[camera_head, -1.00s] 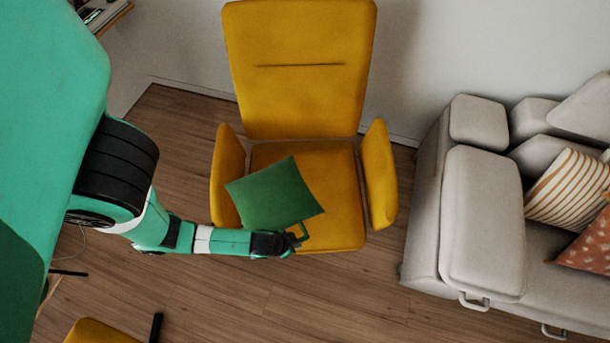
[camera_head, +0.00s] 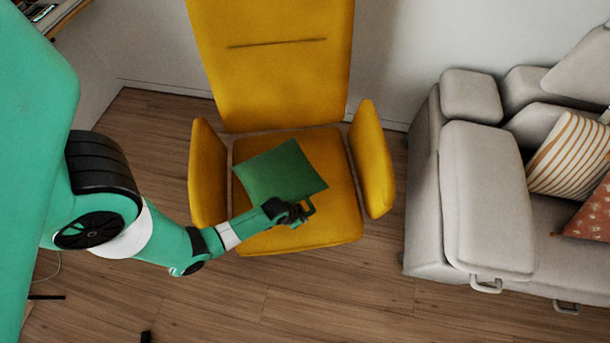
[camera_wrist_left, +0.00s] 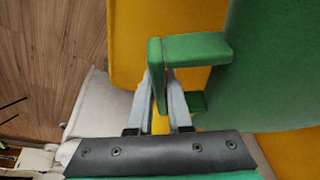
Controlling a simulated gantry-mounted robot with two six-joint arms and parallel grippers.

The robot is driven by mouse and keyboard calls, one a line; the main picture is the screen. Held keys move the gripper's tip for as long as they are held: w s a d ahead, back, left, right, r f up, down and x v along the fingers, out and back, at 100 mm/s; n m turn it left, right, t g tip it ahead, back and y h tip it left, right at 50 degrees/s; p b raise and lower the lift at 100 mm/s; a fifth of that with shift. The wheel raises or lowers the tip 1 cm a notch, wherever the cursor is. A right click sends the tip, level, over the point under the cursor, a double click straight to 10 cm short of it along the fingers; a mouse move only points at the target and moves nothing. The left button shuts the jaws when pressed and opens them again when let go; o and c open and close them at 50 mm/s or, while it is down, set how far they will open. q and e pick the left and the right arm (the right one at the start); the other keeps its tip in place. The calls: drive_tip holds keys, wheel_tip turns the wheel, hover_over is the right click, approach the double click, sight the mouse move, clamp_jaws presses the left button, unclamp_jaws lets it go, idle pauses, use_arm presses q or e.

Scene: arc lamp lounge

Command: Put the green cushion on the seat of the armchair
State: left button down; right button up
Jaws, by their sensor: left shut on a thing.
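The yellow armchair (camera_head: 275,80) stands against the wall, facing me, with its seat (camera_head: 340,180) in plain view. The green cushion (camera_head: 280,168) shows over the left and middle part of the seat; I cannot tell whether it touches it. My left gripper (camera_head: 300,212) is at the cushion's near right corner. In the left wrist view, its fingers (camera_wrist_left: 158,98) are shut on a green handle (camera_wrist_left: 195,49) at the edge of the cushion (camera_wrist_left: 265,75). The cushion hides part of the seat. My right gripper is not in view.
The armrests (camera_head: 207,170) rise on both sides of the seat. A grey sofa (camera_head: 485,200) stands to the right, with a striped cushion (camera_head: 568,160) and a reddish cushion (camera_head: 590,222). Wooden floor (camera_head: 330,290) is clear in front of the armchair.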

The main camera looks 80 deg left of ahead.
use_arm(q)
drive_tip(key=shift+w+a+f+b, duration=0.15)
drive_tip(key=shift+a+f, duration=0.1)
drive_tip(key=shift+f, duration=0.2)
drive_tip(key=shift+w+a+f+b, duration=0.15)
drive_tip(key=shift+a+f, duration=0.05)
drive_tip(key=shift+f, duration=0.25)
drive_tip(key=shift+w+a+f, duration=0.1)
drive_tip(key=shift+a+f, duration=0.05)
drive_tip(key=shift+w+a+f, duration=0.1)
drive_tip(key=f+b, duration=0.1)
drive_tip(key=f, duration=0.1)
drive_tip(key=f+b, duration=0.1)
drive_tip(key=shift+w+a+b, duration=0.2)
drive_tip(key=shift+a+b, duration=0.05)
drive_tip(key=shift+b, duration=0.1)
drive_tip(key=shift+f, duration=0.4)
drive_tip(key=shift+r, duration=0.15)
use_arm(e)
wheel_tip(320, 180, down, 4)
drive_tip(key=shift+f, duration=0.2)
